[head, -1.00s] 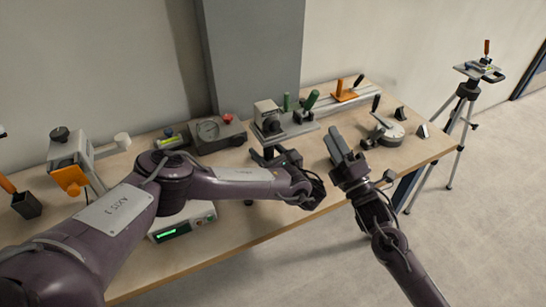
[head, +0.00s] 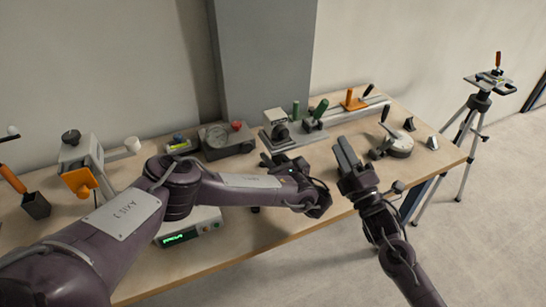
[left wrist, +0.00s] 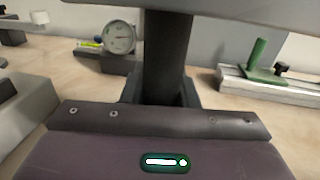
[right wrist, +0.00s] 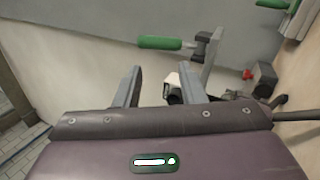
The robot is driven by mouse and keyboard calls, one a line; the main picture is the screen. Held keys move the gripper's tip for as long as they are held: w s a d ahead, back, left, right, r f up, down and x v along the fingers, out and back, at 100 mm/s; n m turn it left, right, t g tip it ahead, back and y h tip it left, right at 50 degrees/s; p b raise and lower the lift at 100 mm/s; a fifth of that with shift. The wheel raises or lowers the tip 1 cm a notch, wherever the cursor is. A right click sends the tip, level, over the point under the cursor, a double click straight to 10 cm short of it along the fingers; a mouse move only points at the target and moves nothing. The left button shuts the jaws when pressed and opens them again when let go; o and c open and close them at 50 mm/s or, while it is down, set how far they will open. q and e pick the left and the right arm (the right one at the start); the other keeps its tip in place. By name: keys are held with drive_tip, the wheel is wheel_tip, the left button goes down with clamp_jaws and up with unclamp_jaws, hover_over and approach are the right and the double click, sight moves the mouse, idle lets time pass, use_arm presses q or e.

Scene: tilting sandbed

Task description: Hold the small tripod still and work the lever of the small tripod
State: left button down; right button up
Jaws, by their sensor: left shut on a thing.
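My left gripper (head: 278,161) is shut on the column. My right gripper (head: 343,149) is open and empty, to the right of the tripod. In the right wrist view the green lever handle (right wrist: 160,43) lies beyond the fingers (right wrist: 172,88) and apart from them. The tripod's feet are hidden.
A rail (head: 340,117) with a green-handled clamp and orange block (head: 353,101) runs behind. A round grey device (head: 397,145) sits right of my right gripper. A gauge box (head: 226,140) and display unit (head: 190,228) stand left. A tall tripod (head: 480,105) stands beyond the table.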

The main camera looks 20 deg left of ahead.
drive_tip(key=shift+c, duration=0.8)
drive_tip(key=a+r+n+g+y, duration=0.2)
drive_tip(key=a+r, duration=0.1)
drive_tip(key=a+r+n+g+y, duration=0.1)
drive_tip(key=shift+s+a+r, duration=0.2)
drive_tip(key=shift+s+r, duration=0.05)
drive_tip(key=shift+s, duration=0.15)
clamp_jaws()
drive_tip(key=s+a+r+n+g+h, duration=0.1)
drive_tip(key=s+a+r+n+g, duration=0.3)
drive_tip(key=a+n+g, duration=0.15)
drive_tip(key=s+a+r+n+g, duration=0.3)
drive_tip(key=s+a+n+g, duration=0.15)
drive_tip(key=a+g, duration=0.25)
drive_tip(key=w+d+t+h, duration=0.2)
drive_tip(key=w+d+h, duration=0.1)
drive_tip(key=d+h, duration=0.3)
drive_tip(key=w+d+t+h, duration=0.2)
drive_tip(key=d+h, duration=0.4)
drive_tip(key=d, duration=0.5)
drive_tip(key=shift+w+d+r+n+t+h, duration=0.3)
drive_tip(key=shift+w+r+t, duration=0.05)
drive_tip(key=shift+w+r, duration=0.1)
